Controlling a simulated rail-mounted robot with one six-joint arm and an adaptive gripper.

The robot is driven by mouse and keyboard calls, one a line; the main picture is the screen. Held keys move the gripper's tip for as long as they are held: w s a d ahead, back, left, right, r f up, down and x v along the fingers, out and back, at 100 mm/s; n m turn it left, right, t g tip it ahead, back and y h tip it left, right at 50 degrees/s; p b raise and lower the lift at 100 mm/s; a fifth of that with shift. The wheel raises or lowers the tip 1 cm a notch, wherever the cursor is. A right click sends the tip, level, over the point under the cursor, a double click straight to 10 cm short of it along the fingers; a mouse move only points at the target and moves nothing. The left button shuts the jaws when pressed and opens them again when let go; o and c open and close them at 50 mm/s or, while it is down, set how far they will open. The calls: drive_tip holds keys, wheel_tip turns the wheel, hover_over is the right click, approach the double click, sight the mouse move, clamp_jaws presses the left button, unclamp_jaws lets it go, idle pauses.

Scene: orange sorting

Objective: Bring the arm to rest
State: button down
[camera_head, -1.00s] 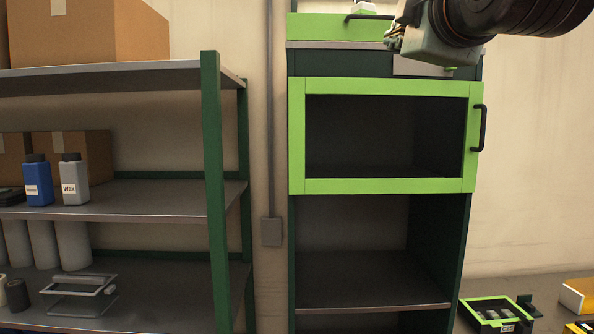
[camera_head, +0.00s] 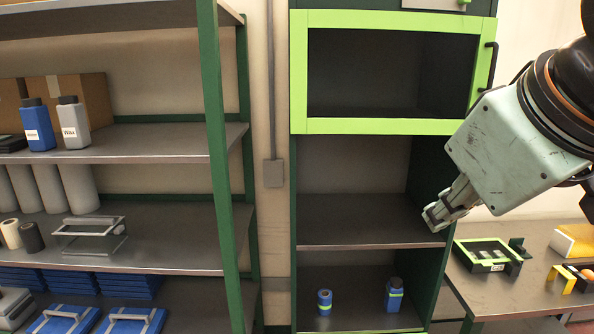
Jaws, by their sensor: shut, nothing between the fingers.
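My gripper (camera_head: 432,219) is at the right of the head view, with its pale green housing (camera_head: 510,150) tilted and its fingers pointing down and to the left. The fingers are shut and hold nothing. The fingertips appear in front of the right side of the dark green cabinet (camera_head: 425,165), near the level of its open middle shelf (camera_head: 365,222). I cannot tell whether they touch it. The arm comes in from the right edge of the picture, and the rest of it is out of view.
The cabinet's green-framed door (camera_head: 390,126) with a black handle is above. A blue can (camera_head: 324,302) and a blue bottle (camera_head: 394,295) stand on the lower shelf. A side table (camera_head: 510,295) at right holds a green-framed tray (camera_head: 483,254). A loaded rack (camera_head: 215,165) stands at left.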

drive_tip(key=s+f+m+g, duration=0.4)
drive_tip(key=s+f, duration=0.6)
drive_tip(key=s, duration=0.5)
drive_tip(key=shift+f, duration=0.25)
drive_tip(key=shift+d, duration=0.1)
